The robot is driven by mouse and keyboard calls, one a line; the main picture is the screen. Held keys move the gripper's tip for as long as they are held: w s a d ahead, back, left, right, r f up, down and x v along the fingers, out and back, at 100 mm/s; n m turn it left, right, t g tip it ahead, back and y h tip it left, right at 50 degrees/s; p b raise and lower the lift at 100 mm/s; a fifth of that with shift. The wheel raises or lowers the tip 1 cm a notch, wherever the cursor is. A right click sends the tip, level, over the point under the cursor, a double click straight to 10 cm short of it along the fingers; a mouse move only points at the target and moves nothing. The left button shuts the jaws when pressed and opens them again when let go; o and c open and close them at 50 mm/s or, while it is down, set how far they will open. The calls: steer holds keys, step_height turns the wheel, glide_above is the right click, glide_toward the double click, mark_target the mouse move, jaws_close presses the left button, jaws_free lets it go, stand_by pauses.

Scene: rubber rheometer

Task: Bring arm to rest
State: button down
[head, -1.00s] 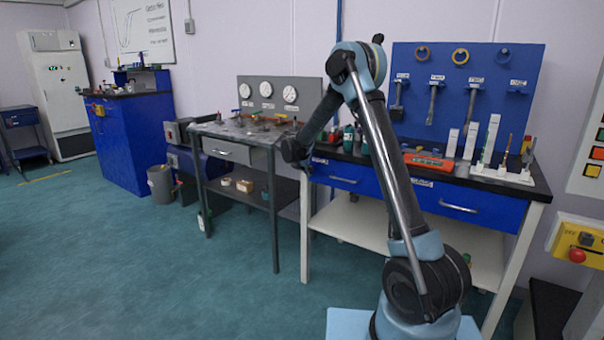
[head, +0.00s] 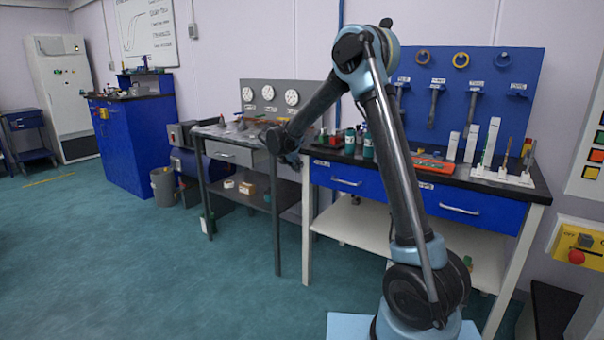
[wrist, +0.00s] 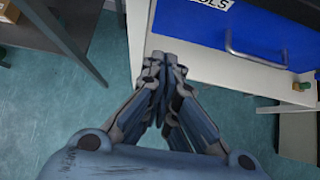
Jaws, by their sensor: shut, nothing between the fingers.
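My gripper (wrist: 163,62) is shut and empty in the wrist view, its fingertips together. It points down in front of the blue-drawer workbench (wrist: 195,65), over the floor and close to the bench's white edge. In the head view my arm is raised and bent at the elbow, with the forearm reaching left and down. There the small gripper (head: 292,158) hangs below the wrist, between the grey table and the workbench; its fingers are too small to make out.
The grey table (head: 225,153) with gauges stands left of the workbench (head: 400,192). Bottles, a red tray and white holders stand on the workbench. A yellow box with a red button (head: 578,243) is at the right. The floor (head: 130,260) at the left is clear.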

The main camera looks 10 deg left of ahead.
steer(key=s+d+r+m+g, duration=0.25)
steer(key=s+d+m, duration=0.45)
steer(key=s+d, duration=0.5)
steer(key=s+d+r+m+g, duration=0.1)
steer(key=s+d+r+m, duration=0.5)
steer(key=d, duration=0.9)
steer(key=s+d+f+m+y, duration=0.1)
steer(key=s+d+f+m, duration=0.2)
steer(key=s, duration=0.7)
steer(key=s+d+f+m+g+y, duration=0.1)
steer(key=s+d+f+m, duration=0.2)
steer(key=s+f+m, duration=0.3)
steer(key=s+d+f+m+g+y, duration=0.1)
steer(key=s+f+m, duration=0.4)
steer(key=s, duration=1)
steer(key=d+m+y, duration=0.1)
steer(key=d+m, duration=0.1)
steer(key=m, duration=0.1)
steer(key=shift+s, duration=0.4)
steer(key=shift+f, duration=0.1)
